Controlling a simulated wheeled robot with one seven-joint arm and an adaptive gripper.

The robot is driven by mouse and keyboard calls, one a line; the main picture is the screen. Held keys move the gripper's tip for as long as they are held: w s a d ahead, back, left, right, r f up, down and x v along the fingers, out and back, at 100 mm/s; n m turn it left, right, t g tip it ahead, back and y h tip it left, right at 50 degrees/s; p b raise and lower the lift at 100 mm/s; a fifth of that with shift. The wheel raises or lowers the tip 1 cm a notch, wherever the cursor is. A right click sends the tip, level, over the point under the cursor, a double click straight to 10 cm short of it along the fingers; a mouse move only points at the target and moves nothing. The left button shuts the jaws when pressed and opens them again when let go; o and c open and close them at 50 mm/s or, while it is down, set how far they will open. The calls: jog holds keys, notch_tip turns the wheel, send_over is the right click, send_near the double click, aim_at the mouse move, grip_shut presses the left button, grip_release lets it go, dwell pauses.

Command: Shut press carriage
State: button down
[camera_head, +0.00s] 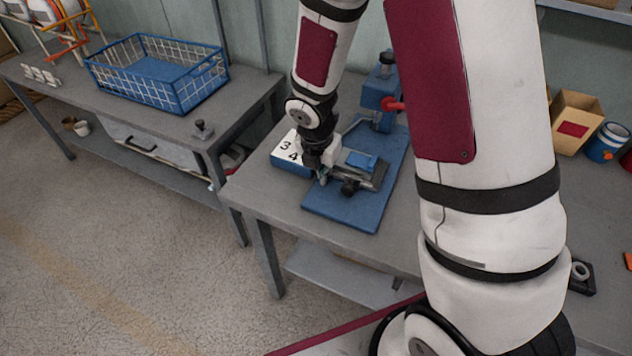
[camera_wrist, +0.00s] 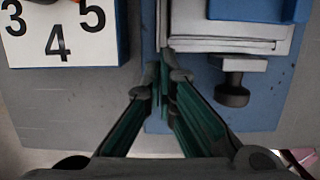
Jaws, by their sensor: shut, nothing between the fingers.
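The ball press stands on a blue base plate (camera_head: 345,213) on the table, with a blue column (camera_head: 380,92) at its back. The press carriage (camera_head: 374,176) is a grey metal slide with a blue block on top and a dark knob (camera_head: 349,188) at its front. In the wrist view the carriage (camera_wrist: 235,46) is at upper right, with its dark knob (camera_wrist: 232,94) pointing towards me. My gripper (camera_head: 322,176) is shut and empty, low at the carriage's left side. In the wrist view its fingertips (camera_wrist: 165,72) are close to the carriage's left edge; I cannot tell whether they touch.
A blue box with a numbered white top (camera_head: 287,151) stands just left of the gripper. A red handle (camera_head: 392,104) projects from the press column. A blue wire basket (camera_head: 160,75) is on the left table. A cardboard box (camera_head: 574,118) and a blue can (camera_head: 606,143) stand at right.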

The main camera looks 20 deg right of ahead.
jog(key=w+d+p, duration=0.1)
jog(key=w+d, duration=0.6)
jog(key=shift+p, duration=0.4)
